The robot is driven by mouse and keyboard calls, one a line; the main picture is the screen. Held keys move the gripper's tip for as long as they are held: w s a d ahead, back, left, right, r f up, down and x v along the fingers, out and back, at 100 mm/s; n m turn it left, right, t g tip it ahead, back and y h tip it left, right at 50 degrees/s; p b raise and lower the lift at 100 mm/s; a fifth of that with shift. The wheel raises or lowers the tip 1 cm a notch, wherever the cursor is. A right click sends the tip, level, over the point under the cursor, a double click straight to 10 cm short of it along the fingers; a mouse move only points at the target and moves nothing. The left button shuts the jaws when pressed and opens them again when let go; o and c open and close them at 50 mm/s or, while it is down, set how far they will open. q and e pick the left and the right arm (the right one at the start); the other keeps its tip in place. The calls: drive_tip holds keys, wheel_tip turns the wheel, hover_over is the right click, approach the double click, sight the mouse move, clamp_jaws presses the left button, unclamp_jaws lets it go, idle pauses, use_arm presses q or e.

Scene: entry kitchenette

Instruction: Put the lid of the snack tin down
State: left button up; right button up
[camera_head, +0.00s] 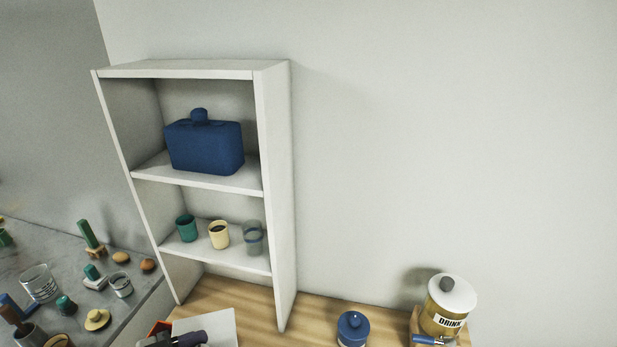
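No tin marked as a snack tin can be read here. A dark blue box-shaped tin (205,148) with a round knob on top stands upright on the upper shelf; its lid appears to be on. A small round blue container (352,329) with a knobbed lid stands on the wooden counter at the bottom, partly cut off. A yellowish canister (444,308) with a white lid and a label reading "DRINK" stands to its right. I cannot tell which one is the snack tin.
A white shelf unit (275,190) stands against the wall, with a green cup (186,228), a cream cup (219,235) and a glass (253,238) on its lower shelf. The grey counter (40,262) at left is crowded. Some wooden counter (309,315) is bare.

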use_arm(q)
drive_tip(key=a+f+n+t+y, duration=0.2)
drive_tip(key=f+n+t+y, duration=0.2)
drive_tip(key=f, duration=0.1)
drive_tip(key=shift+s+a+n, duration=0.3)
drive_tip(key=shift+s+a, duration=0.05)
drive_tip(key=shift+a, duration=0.05)
drive_tip(key=shift+s+d+r+n+t+y, duration=0.2)
drive_tip(key=shift+n+t+y, duration=0.15)
drive_tip(key=shift+y, duration=0.25)
drive_tip(key=shift+s+a+f+n+t+y, duration=0.7)
drive_tip(key=shift+s+f+n+y, duration=0.6)
drive_tip(key=shift+f, duration=0.95)
drive_tip(key=w+d+r+n+y, duration=0.1)
drive_tip(key=r, duration=0.2)
drive_tip(key=w+d+r+n+y, duration=0.1)
drive_tip(key=r+y, duration=0.1)
drive_tip(key=r, duration=0.2)
drive_tip(key=w+d+r+n+t+y, duration=0.1)
drive_tip(key=r+y, duration=0.1)
drive_tip(key=r, duration=0.1)
drive_tip(key=shift+w+r, duration=0.15)
drive_tip(key=shift+w, duration=0.1)
drive_tip(key=shift+w+d+r, duration=0.1)
drive_tip(key=shift+w+r, duration=0.05)
drive_tip(key=shift+r, duration=0.35)
